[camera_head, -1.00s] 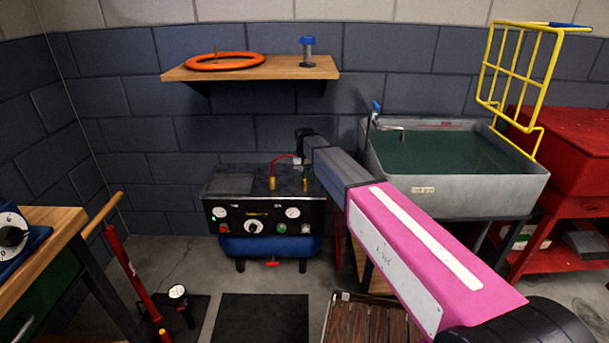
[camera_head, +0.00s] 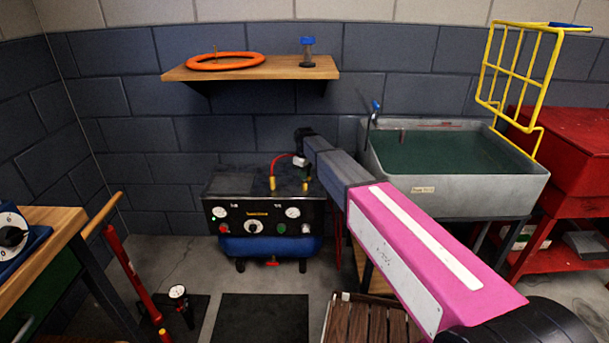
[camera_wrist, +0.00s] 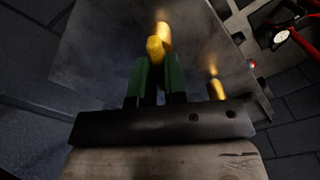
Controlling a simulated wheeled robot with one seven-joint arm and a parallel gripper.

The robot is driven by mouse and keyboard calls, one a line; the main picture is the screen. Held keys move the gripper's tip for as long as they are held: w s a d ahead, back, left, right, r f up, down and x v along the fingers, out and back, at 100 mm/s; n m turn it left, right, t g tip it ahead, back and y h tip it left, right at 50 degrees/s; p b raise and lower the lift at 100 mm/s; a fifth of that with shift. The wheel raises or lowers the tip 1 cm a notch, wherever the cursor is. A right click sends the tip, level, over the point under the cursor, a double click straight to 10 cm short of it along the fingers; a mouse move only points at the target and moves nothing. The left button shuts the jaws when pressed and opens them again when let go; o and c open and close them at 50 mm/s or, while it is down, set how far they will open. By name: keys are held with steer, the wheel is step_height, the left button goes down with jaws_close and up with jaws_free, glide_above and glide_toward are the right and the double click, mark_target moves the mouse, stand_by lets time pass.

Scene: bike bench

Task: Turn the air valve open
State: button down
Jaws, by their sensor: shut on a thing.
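The compressor (camera_head: 262,213) stands against the back wall, with a black top, a panel of gauges and knobs, and a blue tank. Two brass fittings rise from its top, the left one (camera_head: 272,184) and the right one (camera_head: 306,185). My gripper (camera_head: 305,174) points down at the right fitting, partly hidden by my own arm. In the wrist view, my gripper's green fingers (camera_wrist: 157,66) are shut on a yellow valve piece (camera_wrist: 155,47), above a brass stem. The other brass fitting (camera_wrist: 216,89) stands free to the right. The handle's turn angle cannot be told.
A wooden shelf (camera_head: 250,73) hangs above, with an orange ring (camera_head: 225,62). A grey sink (camera_head: 450,190) stands at right, and a red floor pump (camera_head: 130,275) at left.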

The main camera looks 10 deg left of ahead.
steer(key=n, duration=0.6)
stand_by(0.5)
steer(key=c, duration=1.2)
jaws_free()
steer(key=shift+o, duration=0.2)
step_height(320, 180, up, 11)
steer(key=shift+f, duration=0.1)
